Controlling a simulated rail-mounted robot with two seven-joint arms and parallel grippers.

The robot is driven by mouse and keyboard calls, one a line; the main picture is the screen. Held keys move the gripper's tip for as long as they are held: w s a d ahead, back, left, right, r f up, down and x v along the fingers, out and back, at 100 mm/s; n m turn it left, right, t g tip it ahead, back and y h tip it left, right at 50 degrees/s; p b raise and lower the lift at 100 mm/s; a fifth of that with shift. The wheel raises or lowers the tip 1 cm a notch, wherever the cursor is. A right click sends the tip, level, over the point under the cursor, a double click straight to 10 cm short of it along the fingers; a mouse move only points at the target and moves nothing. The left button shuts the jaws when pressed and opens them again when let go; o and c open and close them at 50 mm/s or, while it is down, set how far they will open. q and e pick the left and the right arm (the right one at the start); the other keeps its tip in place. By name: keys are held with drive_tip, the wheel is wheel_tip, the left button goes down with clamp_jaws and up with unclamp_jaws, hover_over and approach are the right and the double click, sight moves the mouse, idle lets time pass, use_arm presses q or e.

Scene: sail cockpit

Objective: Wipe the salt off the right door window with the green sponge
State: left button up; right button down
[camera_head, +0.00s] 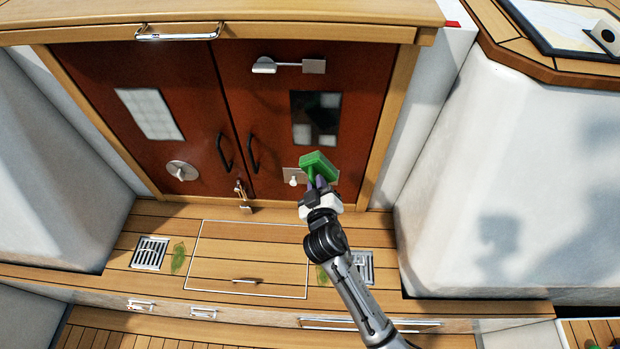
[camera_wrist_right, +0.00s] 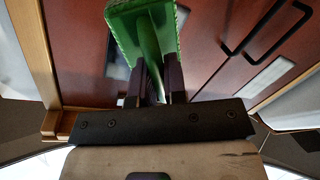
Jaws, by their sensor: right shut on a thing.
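The right door window (camera_head: 314,119) is a dark pane in the right red-brown door, with pale whitish patches at its upper right, left and lower part. The green sponge (camera_head: 318,167) is in my right gripper (camera_head: 319,184), just below the window's lower edge. In the right wrist view, the two dark fingers of my right gripper (camera_wrist_right: 160,85) are shut on the handle of the green sponge (camera_wrist_right: 139,30). The sponge covers most of the window there. I cannot tell whether the sponge touches the door. My left gripper is in neither view.
The left door has a whitish window (camera_head: 149,113). Black handles (camera_head: 252,152) stand out near the middle seam. A metal latch (camera_head: 288,66) sits above the right window and a light plate (camera_head: 293,177) below it. White walls flank the doors. The wooden step (camera_head: 215,262) has drain grates.

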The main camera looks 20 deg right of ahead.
drive_tip(key=f, duration=0.1)
drive_tip(key=d+f+b, duration=0.1)
drive_tip(key=f, duration=0.1)
drive_tip(key=shift+f, duration=0.15)
drive_tip(key=shift+r+b+x, duration=0.15)
drive_tip(key=shift+x, duration=0.75)
drive_tip(key=shift+r+b+x, duration=0.15)
drive_tip(key=shift+r+x, duration=0.05)
drive_tip(key=shift+x, duration=0.7)
drive_tip(key=shift+r+b+x, duration=0.15)
drive_tip(key=shift+x, duration=0.7)
drive_tip(key=shift+w+d, duration=0.35)
drive_tip(key=shift+w, duration=0.1)
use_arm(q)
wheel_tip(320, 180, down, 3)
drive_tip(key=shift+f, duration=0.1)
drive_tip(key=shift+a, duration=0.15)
use_arm(e)
drive_tip(key=shift+w+d, duration=0.15)
drive_tip(key=shift+w, duration=0.2)
use_arm(q)
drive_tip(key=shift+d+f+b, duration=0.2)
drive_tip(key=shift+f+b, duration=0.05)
drive_tip(key=shift+b, duration=0.15)
use_arm(e)
drive_tip(key=shift+w+d, duration=0.3)
drive_tip(key=shift+w, duration=0.4)
